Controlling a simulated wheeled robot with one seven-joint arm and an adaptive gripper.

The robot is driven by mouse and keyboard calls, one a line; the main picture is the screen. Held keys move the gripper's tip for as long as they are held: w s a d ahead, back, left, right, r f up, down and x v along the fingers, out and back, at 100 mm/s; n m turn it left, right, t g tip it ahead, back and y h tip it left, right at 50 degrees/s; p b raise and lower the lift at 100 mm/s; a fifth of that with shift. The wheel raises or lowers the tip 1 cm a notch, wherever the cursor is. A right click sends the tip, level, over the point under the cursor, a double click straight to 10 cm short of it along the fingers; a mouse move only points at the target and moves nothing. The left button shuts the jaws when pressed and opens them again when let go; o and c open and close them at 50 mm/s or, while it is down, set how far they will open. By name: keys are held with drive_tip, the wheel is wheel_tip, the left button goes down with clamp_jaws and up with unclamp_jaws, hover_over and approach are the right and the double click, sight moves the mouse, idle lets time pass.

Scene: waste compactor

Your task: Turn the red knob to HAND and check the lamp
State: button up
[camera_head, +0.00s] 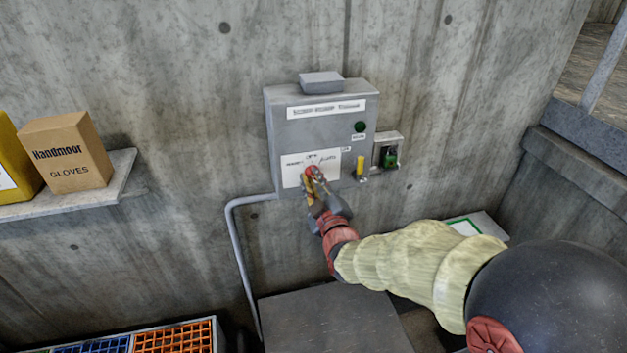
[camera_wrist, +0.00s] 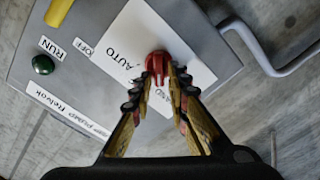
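The red knob (camera_head: 311,172) sits on a white label plate (camera_head: 296,165) on the grey control box (camera_head: 288,130) on the wall. In the wrist view the knob (camera_wrist: 157,63) is between the fingertips of my gripper (camera_wrist: 161,72), which is closed in on it from both sides. In the head view my gripper (camera_head: 316,180) reaches the plate and partly covers it. AUTO is readable on the plate; another word is partly hidden behind a finger. I cannot tell where the knob points. The green lamp (camera_head: 360,126) looks dark; in the wrist view the lamp (camera_wrist: 43,64) is beside RUN.
A yellow lever (camera_head: 361,164) is on the box, right of the plate. A small box with a green part (camera_head: 389,155) is beside it. A conduit (camera_head: 238,240) runs down at left. A shelf (camera_head: 122,172) holds a GLOVES carton (camera_head: 66,152). Crates (camera_head: 173,338) stand below.

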drive_tip(key=shift+o, duration=1.1)
drive_tip(key=v, duration=1.2)
drive_tip(key=s+f+m+g+h, duration=0.1)
drive_tip(key=s+f+m+g, duration=0.15)
drive_tip(key=f, duration=0.35)
drive_tip(key=s+f+m+g, duration=0.1)
drive_tip(key=f+g, duration=0.2)
drive_tip(key=f, duration=0.2)
drive_tip(key=s+d+f+m+g+h, duration=0.2)
drive_tip(key=s+d+f+m+g, duration=0.15)
drive_tip(key=s, duration=0.35)
drive_tip(key=s+d+r+m+g+h, duration=0.1)
drive_tip(key=s+d+r+m+g, duration=0.2)
drive_tip(key=s, duration=0.4)
drive_tip(key=s+d+r+g, duration=0.1)
drive_tip(key=s+d+r, duration=0.2)
drive_tip(key=s+d, duration=0.3)
drive_tip(key=s+d+r+m+t+h, duration=0.1)
drive_tip(key=d+r, duration=0.3)
drive_tip(key=r, duration=0.4)
drive_tip(key=shift+s+m, duration=0.7)
